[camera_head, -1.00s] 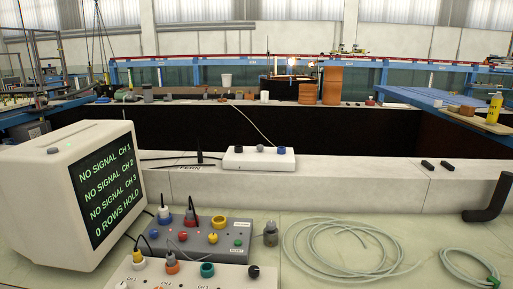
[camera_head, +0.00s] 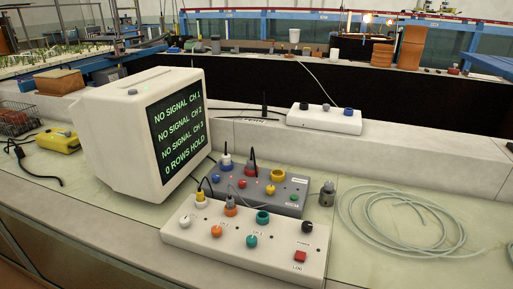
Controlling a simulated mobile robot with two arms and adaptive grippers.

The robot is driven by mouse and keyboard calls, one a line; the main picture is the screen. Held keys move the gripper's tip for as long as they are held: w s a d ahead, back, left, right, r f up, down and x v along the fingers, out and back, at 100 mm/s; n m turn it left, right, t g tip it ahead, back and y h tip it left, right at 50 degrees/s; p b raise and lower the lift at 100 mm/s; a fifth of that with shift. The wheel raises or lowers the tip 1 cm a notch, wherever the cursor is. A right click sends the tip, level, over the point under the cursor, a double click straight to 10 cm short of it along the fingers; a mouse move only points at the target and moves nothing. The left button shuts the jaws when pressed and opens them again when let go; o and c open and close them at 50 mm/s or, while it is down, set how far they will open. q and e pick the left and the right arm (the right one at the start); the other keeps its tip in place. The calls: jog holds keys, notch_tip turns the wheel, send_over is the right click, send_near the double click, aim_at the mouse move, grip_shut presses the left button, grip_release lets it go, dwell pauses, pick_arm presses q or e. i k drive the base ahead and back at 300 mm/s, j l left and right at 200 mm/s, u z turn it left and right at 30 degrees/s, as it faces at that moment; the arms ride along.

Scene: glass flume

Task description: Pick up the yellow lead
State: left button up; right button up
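No lead that is plainly yellow can be made out. A grey box (camera_head: 288,205) on the bench has a yellow ring socket (camera_head: 277,176) and a yellow knob (camera_head: 270,190). Two plugs with dark cables stand in its back row, one blue and white (camera_head: 226,162), one red (camera_head: 250,170). Neither of my grippers is in view.
A monitor (camera_head: 110,136) reading "NO SIGNAL" stands left of the boxes. A yellow device (camera_head: 57,140), a dark cable (camera_head: 45,181) and a wire basket (camera_head: 15,122) lie at far left. Coiled clear tubing (camera_head: 390,222) lies right. A white strip (camera_head: 325,120) sits on the ledge behind.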

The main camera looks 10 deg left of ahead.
aim_at(200, 197)
jog(key=u, duration=1.15)
